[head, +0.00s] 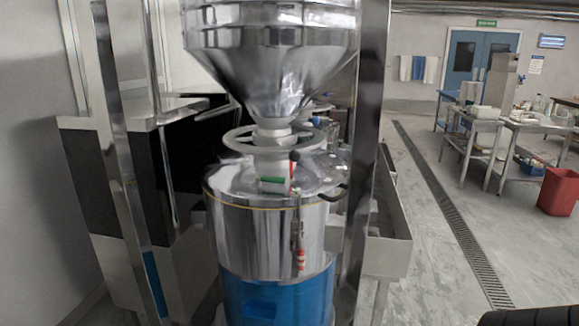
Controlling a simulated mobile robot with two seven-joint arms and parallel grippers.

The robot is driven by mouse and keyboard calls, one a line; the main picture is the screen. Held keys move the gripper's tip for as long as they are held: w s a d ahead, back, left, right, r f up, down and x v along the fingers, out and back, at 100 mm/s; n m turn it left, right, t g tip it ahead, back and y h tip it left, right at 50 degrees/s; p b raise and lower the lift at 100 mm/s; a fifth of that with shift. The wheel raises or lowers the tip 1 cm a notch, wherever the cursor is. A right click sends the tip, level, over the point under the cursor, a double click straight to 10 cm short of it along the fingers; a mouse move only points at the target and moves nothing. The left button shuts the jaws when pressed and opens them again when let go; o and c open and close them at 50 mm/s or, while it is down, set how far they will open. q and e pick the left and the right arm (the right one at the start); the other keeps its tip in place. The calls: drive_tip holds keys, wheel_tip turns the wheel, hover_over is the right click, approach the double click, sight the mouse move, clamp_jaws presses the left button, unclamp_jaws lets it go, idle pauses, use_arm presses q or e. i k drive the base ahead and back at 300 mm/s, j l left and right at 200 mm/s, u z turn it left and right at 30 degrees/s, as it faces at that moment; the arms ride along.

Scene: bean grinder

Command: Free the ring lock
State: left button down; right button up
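The bean grinder stands upright in the middle of the head view, with a shiny steel hopper (270,50) above a steel drum (250,232) and a blue base (275,298). A pale metal ring (232,145) lies level around the neck under the hopper; I take it for the ring lock, but cannot tell whether it is locked. Below it, a small lever with a dark red knob (294,156) stands near a green mark (272,180). A latch with a red-and-white end (300,258) hangs on the drum's front.
Steel posts stand left (122,170) and right (368,130) of the grinder. A steel trough (390,240) adjoins it on the right. Farther right are work tables (475,124), a red bin (558,192) and open floor with a drain grate (440,205).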

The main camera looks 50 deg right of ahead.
sight(277, 180)
drive_tip(key=z, duration=1.25)
